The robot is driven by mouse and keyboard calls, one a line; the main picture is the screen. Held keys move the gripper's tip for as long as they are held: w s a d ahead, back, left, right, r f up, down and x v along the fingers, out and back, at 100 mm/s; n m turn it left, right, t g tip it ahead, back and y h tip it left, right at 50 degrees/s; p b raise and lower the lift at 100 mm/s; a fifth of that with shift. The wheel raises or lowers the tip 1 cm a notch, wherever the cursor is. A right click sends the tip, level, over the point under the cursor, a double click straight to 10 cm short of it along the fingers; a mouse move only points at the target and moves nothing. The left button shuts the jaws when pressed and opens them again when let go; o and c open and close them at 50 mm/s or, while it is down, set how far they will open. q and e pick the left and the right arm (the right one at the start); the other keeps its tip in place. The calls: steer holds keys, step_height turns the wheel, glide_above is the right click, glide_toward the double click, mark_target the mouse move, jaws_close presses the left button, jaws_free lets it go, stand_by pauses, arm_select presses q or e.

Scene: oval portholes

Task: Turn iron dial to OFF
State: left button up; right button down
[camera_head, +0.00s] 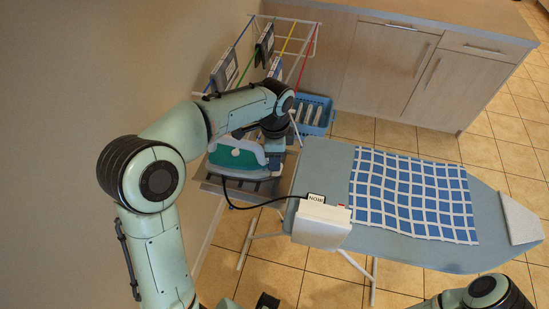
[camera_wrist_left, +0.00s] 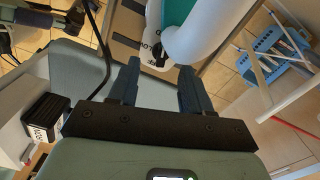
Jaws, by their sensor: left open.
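The iron (camera_head: 238,155), teal and white, rests on a tray at the left end of the ironing board in the head view. In the left wrist view its white handle and body (camera_wrist_left: 205,32) fill the upper middle. A small dark part on a white patch (camera_wrist_left: 157,55), possibly the dial, shows just beyond my fingertips; I cannot read its setting. My left gripper (camera_head: 275,155) is beside the iron's right end, partly hidden by its own wrist. In the left wrist view the left gripper (camera_wrist_left: 158,78) is open, with nothing between its fingers. My right gripper is out of view.
The ironing board (camera_head: 325,160) carries a blue-and-white checked cloth (camera_head: 410,195). A white box (camera_head: 320,225) with a black label hangs at its near edge, with a black cord. A drying rack (camera_head: 300,45) and blue basket (camera_head: 316,112) stand behind; the wall is close left.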

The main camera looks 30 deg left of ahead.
arm_select(q)
step_height(320, 180, up, 11)
steer(key=p, duration=0.1)
steer(key=shift+f+p, duration=0.15)
steer(key=shift+p, duration=0.2)
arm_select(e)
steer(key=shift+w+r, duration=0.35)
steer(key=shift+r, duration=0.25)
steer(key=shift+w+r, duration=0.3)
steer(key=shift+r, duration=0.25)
